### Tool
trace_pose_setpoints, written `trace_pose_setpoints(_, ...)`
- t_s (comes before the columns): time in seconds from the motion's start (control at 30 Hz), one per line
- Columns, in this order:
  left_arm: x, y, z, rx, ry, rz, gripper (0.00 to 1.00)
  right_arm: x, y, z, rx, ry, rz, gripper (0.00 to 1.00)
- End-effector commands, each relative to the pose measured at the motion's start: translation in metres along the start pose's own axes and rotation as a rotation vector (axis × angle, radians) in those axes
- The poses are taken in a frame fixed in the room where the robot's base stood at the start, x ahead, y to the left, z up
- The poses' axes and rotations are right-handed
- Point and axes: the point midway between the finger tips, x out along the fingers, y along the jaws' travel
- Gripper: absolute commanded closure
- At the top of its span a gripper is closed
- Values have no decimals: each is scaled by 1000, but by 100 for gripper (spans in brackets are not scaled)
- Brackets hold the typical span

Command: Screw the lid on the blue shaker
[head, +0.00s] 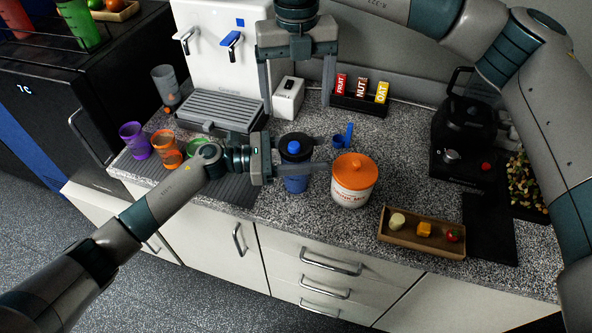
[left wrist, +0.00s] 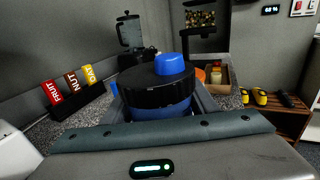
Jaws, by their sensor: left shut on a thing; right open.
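The blue shaker (head: 296,184) stands upright on the speckled counter. Its black lid (head: 297,155) with a blue cap (head: 294,147) sits on top of it, roughly level. In the left wrist view the lid (left wrist: 150,92) rests over the blue body (left wrist: 165,112). I cannot tell whether it is threaded. My left gripper (head: 305,160) is shut on the shaker below the lid, coming from the left. My right gripper (head: 298,108) is open and empty, pointing down above and behind the lid.
An orange-lidded tub (head: 354,182) stands close right of the shaker, with a blue scoop (head: 344,138) behind it. A wooden tray (head: 415,241) lies at the front right. Coloured cups (head: 166,147) stand left. A white dispenser (head: 215,65) and bar rack (head: 358,103) stand behind.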

Motion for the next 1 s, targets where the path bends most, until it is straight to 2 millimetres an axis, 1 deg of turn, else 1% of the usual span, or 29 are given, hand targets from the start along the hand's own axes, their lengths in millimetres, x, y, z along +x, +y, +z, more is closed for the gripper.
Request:
trace_pose_setpoints(0.03,-1,1,0,0,1,1,42,0,0,0,0,0,0,19)
trace_pose_setpoints(0.07,-1,1,0,0,1,1,35,0,0,0,0,0,0,19)
trace_pose_setpoints(0.1,0,1,0,0,1,1,26,0,0,0,0,0,0,19)
trace_pose_setpoints(0.4,-1,0,0,1,0,1,25,1,0,0,0,0,0,19)
trace_pose_setpoints(0.57,-7,1,-2,1,1,2,25,5,0,0,0,0,0,19)
trace_pose_setpoints(0.67,-16,1,-3,0,0,2,25,11,0,0,0,0,0,19)
trace_pose_setpoints(1.0,-62,1,-4,1,2,2,25,34,0,0,0,0,0,19)
